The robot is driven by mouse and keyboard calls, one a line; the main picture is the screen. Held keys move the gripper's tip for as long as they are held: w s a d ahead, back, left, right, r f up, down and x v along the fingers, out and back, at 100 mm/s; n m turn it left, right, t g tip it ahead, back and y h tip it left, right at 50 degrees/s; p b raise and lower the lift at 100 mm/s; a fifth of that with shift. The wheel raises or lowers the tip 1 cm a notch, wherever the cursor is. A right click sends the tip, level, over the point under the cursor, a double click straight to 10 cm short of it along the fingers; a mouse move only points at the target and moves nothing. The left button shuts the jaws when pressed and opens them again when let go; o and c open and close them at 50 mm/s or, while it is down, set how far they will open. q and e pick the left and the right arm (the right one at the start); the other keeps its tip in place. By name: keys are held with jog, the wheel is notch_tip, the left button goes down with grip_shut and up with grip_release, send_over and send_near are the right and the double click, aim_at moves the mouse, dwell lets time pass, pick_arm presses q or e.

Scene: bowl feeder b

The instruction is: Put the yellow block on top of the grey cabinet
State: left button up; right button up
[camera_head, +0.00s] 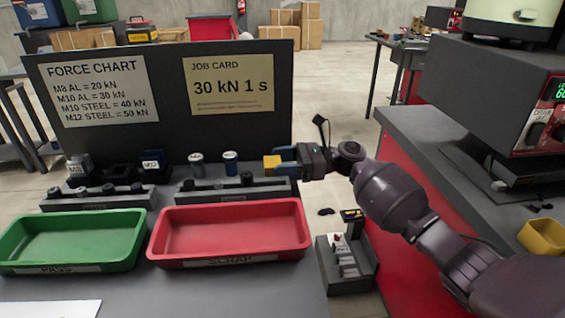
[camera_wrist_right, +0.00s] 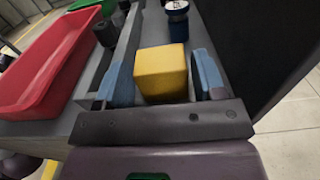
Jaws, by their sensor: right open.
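The yellow block (camera_head: 271,162) is at the right end of the dark rack behind the red tray. In the right wrist view the block (camera_wrist_right: 160,72) sits between the two blue fingers of my right gripper (camera_head: 283,160). The gripper is open, with a gap on each side of the block. The block's underside is hidden. A dark grey cabinet (camera_head: 475,85) with a red front panel and a lit display stands on the right-hand bench, and a cream-coloured unit (camera_head: 513,22) sits on it. My left gripper is not in view.
The green PASS tray (camera_head: 72,265) and red SCRAP tray (camera_head: 230,258) lie at the front. A dark upright board (camera_head: 225,130) with two cards stands behind the rack. A small control box (camera_head: 345,270) sits right of the red tray. A yellow bin (camera_head: 543,238) is at the right edge.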

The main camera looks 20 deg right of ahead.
jog(key=shift+r, duration=0.2)
jog(key=shift+d, duration=0.35)
pick_arm(q)
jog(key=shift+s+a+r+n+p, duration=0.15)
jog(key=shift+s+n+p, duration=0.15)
jog(key=shift+p, duration=0.45)
pick_arm(e)
jog(key=v, duration=1.1)
jog(key=shift+d, duration=0.15)
jog(key=shift+s, duration=0.15)
